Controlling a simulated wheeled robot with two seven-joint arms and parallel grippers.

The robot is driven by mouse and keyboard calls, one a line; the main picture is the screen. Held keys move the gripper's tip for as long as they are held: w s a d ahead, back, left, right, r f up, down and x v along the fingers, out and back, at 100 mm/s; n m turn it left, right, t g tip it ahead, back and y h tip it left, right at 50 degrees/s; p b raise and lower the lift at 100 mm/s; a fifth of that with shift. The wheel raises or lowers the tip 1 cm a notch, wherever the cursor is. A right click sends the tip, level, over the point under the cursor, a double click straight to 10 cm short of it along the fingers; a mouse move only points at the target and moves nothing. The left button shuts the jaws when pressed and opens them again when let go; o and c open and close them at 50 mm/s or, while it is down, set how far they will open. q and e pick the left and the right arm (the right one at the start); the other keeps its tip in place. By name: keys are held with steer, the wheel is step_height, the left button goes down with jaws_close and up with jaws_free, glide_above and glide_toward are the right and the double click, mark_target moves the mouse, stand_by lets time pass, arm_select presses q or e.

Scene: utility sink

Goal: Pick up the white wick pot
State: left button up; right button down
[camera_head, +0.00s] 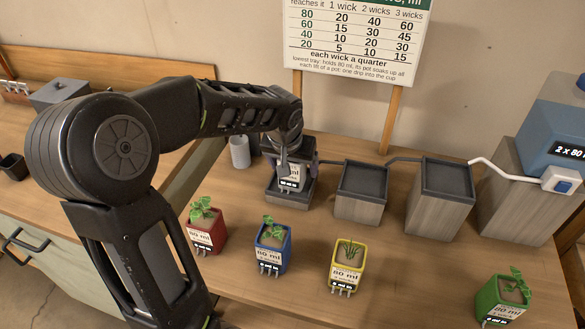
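The white wick pot (290,174) is at the back centre, in or just over a low dark-rimmed tray (288,197). Its printed label faces me, and its upper part is hidden by my gripper. My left arm comes in from the left and reaches across to it. My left gripper (298,159) is down at the top of the pot, with dark finger parts at its front and right side. I cannot tell whether the fingers press on the pot or whether it is clear of the tray. My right gripper is not in view.
Red (206,231), blue (272,247), yellow (347,268) and green (503,298) plant pots stand along the front. Two higher trays (361,190) (447,185) step up to the right, joined by spouts. A sign (355,45) stands behind.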

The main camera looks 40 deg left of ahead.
arm_select(q)
jaws_close()
step_height(320, 180, up, 10)
steer(key=shift+r, duration=0.1)
stand_by(1.3)
stand_by(0.5)
